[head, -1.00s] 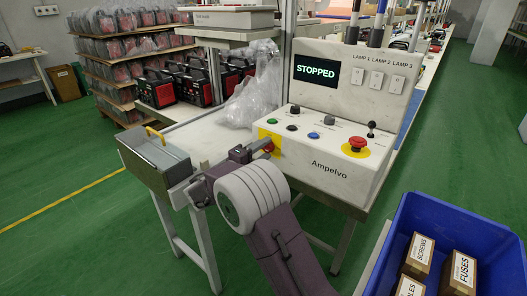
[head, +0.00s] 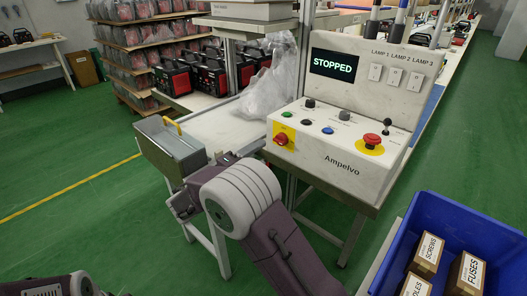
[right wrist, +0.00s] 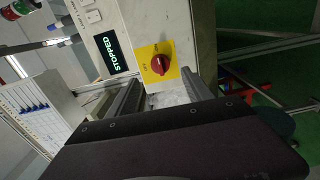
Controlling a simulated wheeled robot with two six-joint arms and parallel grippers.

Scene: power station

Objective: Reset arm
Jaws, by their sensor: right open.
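The control console (head: 330,170), labelled Ampelvo, stands on a bench and its screen (head: 334,66) reads STOPPED. A red rotary switch (head: 282,140) on a yellow plate sits at its front left corner. The switch also shows in the right wrist view (right wrist: 160,63), straight ahead between the fingers. My right gripper (head: 256,147) is just left of the switch, apart from it. In the right wrist view the gripper (right wrist: 162,82) has its two fingers apart with nothing between them. Part of my left arm shows at the bottom left; its gripper is not visible.
The console has a red mushroom button (head: 372,141), small coloured buttons, a toggle lever (head: 387,128) and lamp switches. A grey metal box (head: 170,148) with a yellow handle stands left of my right arm. A clear plastic bag (head: 268,88) lies behind. A blue crate (head: 480,223) holds boxes at right.

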